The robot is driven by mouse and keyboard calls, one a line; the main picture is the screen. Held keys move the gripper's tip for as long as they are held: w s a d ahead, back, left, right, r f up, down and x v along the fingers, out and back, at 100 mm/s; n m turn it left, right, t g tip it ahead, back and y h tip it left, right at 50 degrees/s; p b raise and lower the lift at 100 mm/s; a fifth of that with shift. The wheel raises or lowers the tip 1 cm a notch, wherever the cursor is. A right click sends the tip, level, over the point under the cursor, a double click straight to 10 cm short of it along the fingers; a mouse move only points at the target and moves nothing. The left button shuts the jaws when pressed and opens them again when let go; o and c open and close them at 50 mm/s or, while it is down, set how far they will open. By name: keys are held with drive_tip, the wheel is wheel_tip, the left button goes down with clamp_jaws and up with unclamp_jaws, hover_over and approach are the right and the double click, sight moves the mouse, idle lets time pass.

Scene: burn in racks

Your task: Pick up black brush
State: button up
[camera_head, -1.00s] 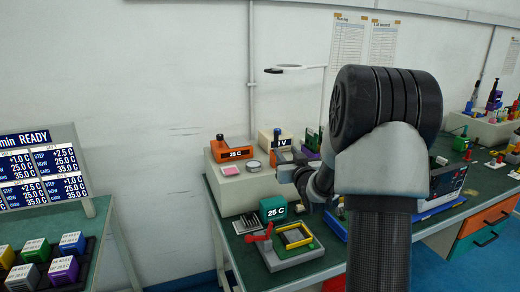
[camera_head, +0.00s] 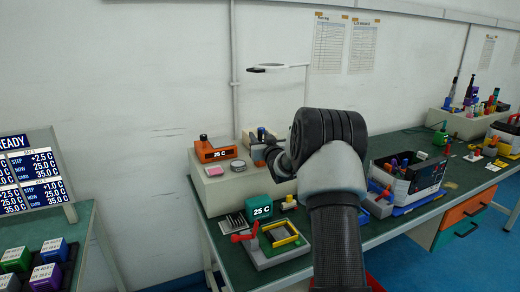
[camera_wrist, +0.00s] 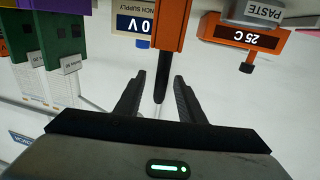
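A thin black rod (camera_wrist: 162,78) stands out of an orange block (camera_wrist: 171,22) in the wrist view, which looks upside down. It may be the black brush's handle; I cannot make out bristles. My gripper (camera_wrist: 157,90) is open, with one finger on each side of the rod's end and visible gaps to it. In the head view my gripper (camera_head: 274,156) is at the grey raised box (camera_head: 225,185) on the green bench, small and partly hidden by my arm. The rod cannot be made out there.
An orange 25 C unit (camera_wrist: 240,34) and a bench supply (camera_wrist: 133,22) flank the orange block. A teal 25 C block (camera_head: 259,208) and a grey fixture with a red lever (camera_head: 272,247) stand in front. A dark bin (camera_head: 408,176) is to the right.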

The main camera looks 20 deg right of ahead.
drive_tip(key=shift+w+d+f, duration=0.1)
drive_tip(key=shift+w+d, duration=0.1)
drive_tip(key=shift+w, duration=1.75)
clamp_jaws()
wheel_tip(320, 180, up, 10)
drive_tip(key=p, duration=0.1)
